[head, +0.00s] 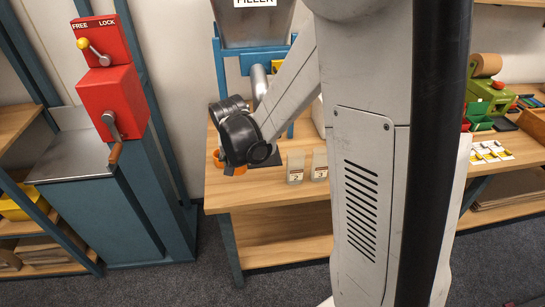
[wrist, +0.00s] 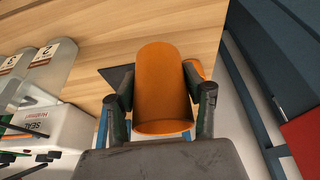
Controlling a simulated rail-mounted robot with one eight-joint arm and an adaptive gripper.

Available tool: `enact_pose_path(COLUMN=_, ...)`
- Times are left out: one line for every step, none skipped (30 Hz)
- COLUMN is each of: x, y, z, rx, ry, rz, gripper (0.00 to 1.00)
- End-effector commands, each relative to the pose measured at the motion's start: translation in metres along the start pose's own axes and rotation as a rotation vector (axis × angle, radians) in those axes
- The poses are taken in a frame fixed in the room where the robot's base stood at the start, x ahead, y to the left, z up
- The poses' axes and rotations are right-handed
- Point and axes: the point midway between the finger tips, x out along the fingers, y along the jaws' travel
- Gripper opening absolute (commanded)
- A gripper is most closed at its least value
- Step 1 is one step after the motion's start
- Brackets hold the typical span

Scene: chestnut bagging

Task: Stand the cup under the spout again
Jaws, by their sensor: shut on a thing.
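An orange cup (wrist: 163,80) fills the middle of the wrist view, between the two fingers of my gripper (wrist: 163,98). The fingers are shut on its sides. A smaller orange part (wrist: 194,70) shows just behind its right side; I cannot tell whether it belongs to the cup. In the head view my gripper (head: 236,160) is over the left part of the wooden table and hides most of the cup, leaving an orange edge (head: 217,160). The grey metal spout (head: 259,82) hangs below the filler hopper (head: 252,28), behind my arm. A dark pad (wrist: 117,76) lies beside the cup.
Two labelled bags (head: 295,167) stand on the table (head: 265,193) right of my gripper. They also show in the wrist view, beside a white sealer (wrist: 52,130). A red crank box (head: 112,100) on a blue stand is at the left. The table's front left is clear.

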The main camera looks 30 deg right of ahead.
Motion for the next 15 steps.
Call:
enact_pose_path(x=0.004, y=0.009, z=-0.002, rx=0.066, ry=0.001, rz=0.028, gripper=0.00)
enact_pose_path(x=0.005, y=0.014, z=-0.004, rx=0.107, ry=0.002, rz=0.044, gripper=0.00)
enact_pose_path(x=0.006, y=0.021, z=-0.006, rx=0.158, ry=0.006, rz=0.065, gripper=0.00)
enact_pose_path(x=0.006, y=0.025, z=-0.008, rx=0.193, ry=0.009, rz=0.079, gripper=0.00)
enact_pose_path(x=0.006, y=0.029, z=-0.009, rx=0.225, ry=0.012, rz=0.092, gripper=0.00)
enact_pose_path(x=0.007, y=0.034, z=-0.011, rx=0.262, ry=0.015, rz=0.106, gripper=0.00)
enact_pose_path(x=0.007, y=0.037, z=-0.012, rx=0.285, ry=0.017, rz=0.116, gripper=0.00)
enact_pose_path(x=0.007, y=0.040, z=-0.013, rx=0.304, ry=0.020, rz=0.124, gripper=0.00)
enact_pose_path(x=0.007, y=0.042, z=-0.014, rx=0.325, ry=0.023, rz=0.131, gripper=0.00)
enact_pose_path(x=0.008, y=0.044, z=-0.015, rx=0.335, ry=0.024, rz=0.135, gripper=0.00)
enact_pose_path(x=0.010, y=0.045, z=-0.017, rx=0.343, ry=0.025, rz=0.138, gripper=0.00)
enact_pose_path(x=0.013, y=0.047, z=-0.020, rx=0.350, ry=0.026, rz=0.140, gripper=0.00)
enact_pose_path(x=0.017, y=0.049, z=-0.022, rx=0.352, ry=0.026, rz=0.141, gripper=0.00)
enact_pose_path(x=0.021, y=0.051, z=-0.025, rx=0.353, ry=0.026, rz=0.141, gripper=0.00)
enact_pose_path(x=0.028, y=0.054, z=-0.030, rx=0.354, ry=0.026, rz=0.142, gripper=0.00)
